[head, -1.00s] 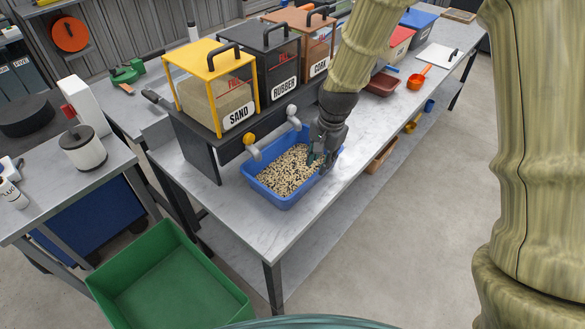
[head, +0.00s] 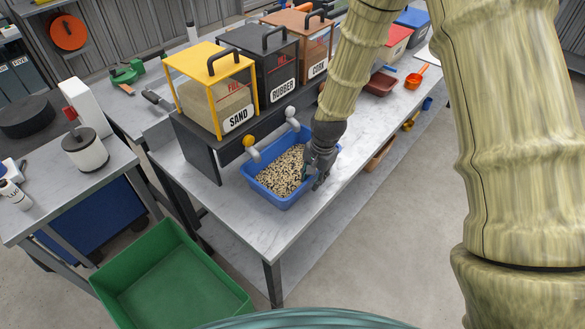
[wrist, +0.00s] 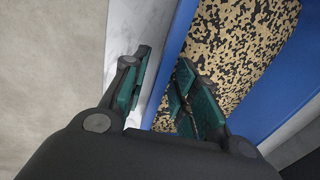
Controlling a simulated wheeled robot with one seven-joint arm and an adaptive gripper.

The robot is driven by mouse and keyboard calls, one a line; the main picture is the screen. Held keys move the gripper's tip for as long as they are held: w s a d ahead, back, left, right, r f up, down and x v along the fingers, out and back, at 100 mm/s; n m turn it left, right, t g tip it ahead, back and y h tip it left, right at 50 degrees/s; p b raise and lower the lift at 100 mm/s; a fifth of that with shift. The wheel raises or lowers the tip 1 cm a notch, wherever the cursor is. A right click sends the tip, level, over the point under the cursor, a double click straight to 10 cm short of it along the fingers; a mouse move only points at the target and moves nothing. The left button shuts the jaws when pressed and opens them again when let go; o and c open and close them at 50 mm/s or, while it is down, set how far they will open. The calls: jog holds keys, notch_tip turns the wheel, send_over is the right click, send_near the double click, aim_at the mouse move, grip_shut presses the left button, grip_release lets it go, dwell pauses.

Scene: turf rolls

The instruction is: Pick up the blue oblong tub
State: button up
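The blue oblong tub (head: 286,201) stands on the workbench, below the dispenser spouts, and holds a speckled black and tan granulate (head: 279,173). My gripper (head: 312,181) is at the tub's right-hand side in the head view, pointing down. In the wrist view the gripper (wrist: 163,72) is open, with green-padded fingers apart. The tub's blue wall (wrist: 176,48) runs between them: the right finger is over the granulate side, the left over the bench outside. I cannot tell whether either finger touches the wall.
Behind the tub stands a dark rack with the sand (head: 213,88), rubber (head: 264,70) and cork (head: 311,47) dispensers. A green bin (head: 170,290) is on the floor in front. Bare bench (head: 262,228) lies in front of the tub. A red scoop (head: 417,79) lies farther right.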

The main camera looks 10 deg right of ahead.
jog(key=shift+f, duration=0.4)
grip_shut()
jog(key=shift+r, duration=0.1)
